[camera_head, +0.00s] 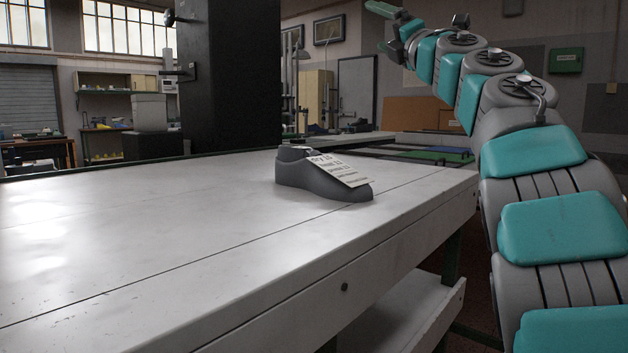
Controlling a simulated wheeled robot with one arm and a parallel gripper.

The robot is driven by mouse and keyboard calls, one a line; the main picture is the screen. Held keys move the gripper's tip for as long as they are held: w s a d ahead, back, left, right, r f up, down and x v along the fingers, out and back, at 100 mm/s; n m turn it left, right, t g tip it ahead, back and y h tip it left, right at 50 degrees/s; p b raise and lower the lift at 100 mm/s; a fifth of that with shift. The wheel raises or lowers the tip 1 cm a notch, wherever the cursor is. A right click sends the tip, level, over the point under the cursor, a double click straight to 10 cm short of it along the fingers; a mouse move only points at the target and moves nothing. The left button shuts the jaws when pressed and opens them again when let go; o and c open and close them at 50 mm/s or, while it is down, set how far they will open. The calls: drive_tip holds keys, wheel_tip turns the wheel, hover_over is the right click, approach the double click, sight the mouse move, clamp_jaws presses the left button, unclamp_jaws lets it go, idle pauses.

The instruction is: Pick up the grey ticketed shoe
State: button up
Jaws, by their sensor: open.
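The grey ticketed shoe (312,181) is a dark grey shoe last standing on the pale workbench, near its right front edge. Its toe points right. A white paper ticket (339,169) with printed lines lies over its top and front. My gripper (384,28) is at the upper right, at the end of my teal and grey arm. It is open, high above the bench, and well apart from the shoe. Nothing shows between its fingers.
The white workbench (130,235) is bare around the shoe, with wide free room to the left. A lower shelf (400,315) shows under its right side. A dark column (231,75) stands behind the bench. Another table with green and blue mats (435,156) lies beyond it.

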drive_tip(key=a+f+n+g+y, duration=0.4)
drive_tip(key=a+f+n+g, duration=0.2)
drive_tip(key=a+n, duration=0.15)
drive_tip(key=n+g+h+b, duration=0.1)
drive_tip(key=n+g+h, duration=0.1)
drive_tip(key=n+g, duration=0.35)
hover_over(323, 161)
drive_tip(key=s+d, duration=0.2)
wheel_tip(323, 161, down, 12)
drive_tip(key=f+h, duration=0.1)
drive_tip(key=f, duration=0.1)
drive_tip(key=d+f+n, duration=0.1)
drive_tip(key=f, duration=0.1)
drive_tip(key=f+n+h, duration=0.1)
drive_tip(key=f, duration=0.1)
drive_tip(key=shift+s+d+f+g+h, duration=0.15)
drive_tip(key=shift+d+f+g+h, duration=0.1)
drive_tip(key=shift+f+g+h, duration=0.1)
drive_tip(key=x, duration=0.6)
drive_tip(key=shift+a+f+p, duration=0.15)
drive_tip(key=shift+a+p, duration=0.15)
drive_tip(key=shift+a, duration=0.15)
drive_tip(key=shift+w+a+f, duration=0.15)
drive_tip(key=shift+w+a, duration=0.05)
drive_tip(key=shift+w, duration=0.05)
clamp_jaws()
